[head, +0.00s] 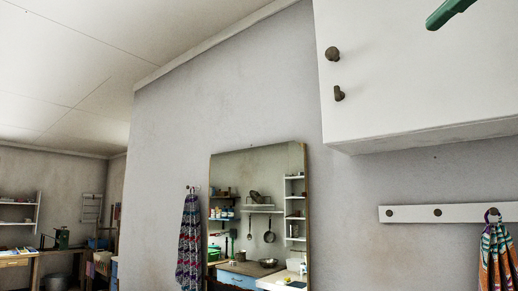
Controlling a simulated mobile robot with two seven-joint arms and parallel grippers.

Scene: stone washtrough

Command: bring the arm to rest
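Neither of my grippers shows in the head view, and no arm can be made out for certain. A dark green bar-like piece (447,13) cuts into the top right corner, in front of the white cabinet. I cannot tell what it belongs to. The view is tilted and looks up at the wall and ceiling.
A white wall cabinet (420,75) with dark knobs hangs at upper right. Below it is a hook rail (408,213) with a striped towel (497,258). A mirror (258,165) and another towel (189,245) are at centre. Shelves (18,213) stand far left.

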